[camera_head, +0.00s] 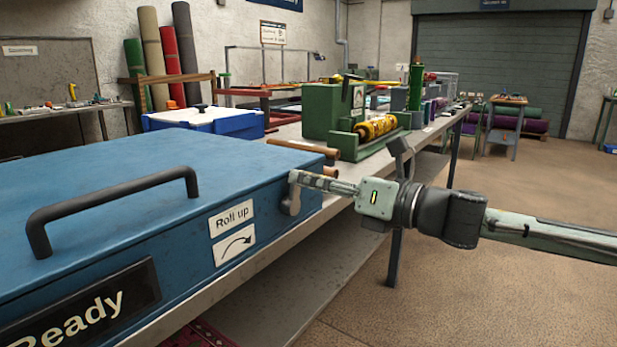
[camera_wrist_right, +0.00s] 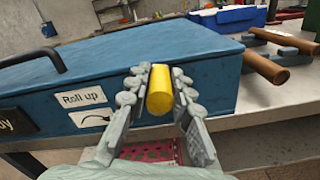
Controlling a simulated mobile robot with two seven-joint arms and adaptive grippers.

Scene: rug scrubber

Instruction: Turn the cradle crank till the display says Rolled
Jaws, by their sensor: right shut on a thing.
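The blue cradle box (camera_head: 130,180) has a black handle on its lid. Its display (camera_head: 85,305) reads "Ready". A "Roll up" label (camera_head: 232,217) with a curved arrow is on its side. The grey crank arm (camera_head: 290,198) is at the box's right end, with its lower end rounded. My right gripper (camera_head: 318,181) is at the crank. In the wrist view its fingers are shut on the yellow crank grip (camera_wrist_right: 159,90), one finger on each side. In the head view the fingers hide the grip. My left gripper is not in view.
A green machine with a yellow roller (camera_head: 376,127) stands farther along the bench. Brown rolls (camera_head: 295,147) lie just behind the box. A blue-and-white bin (camera_head: 205,121) is beyond it. Open floor (camera_head: 480,285) lies to the right of the bench.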

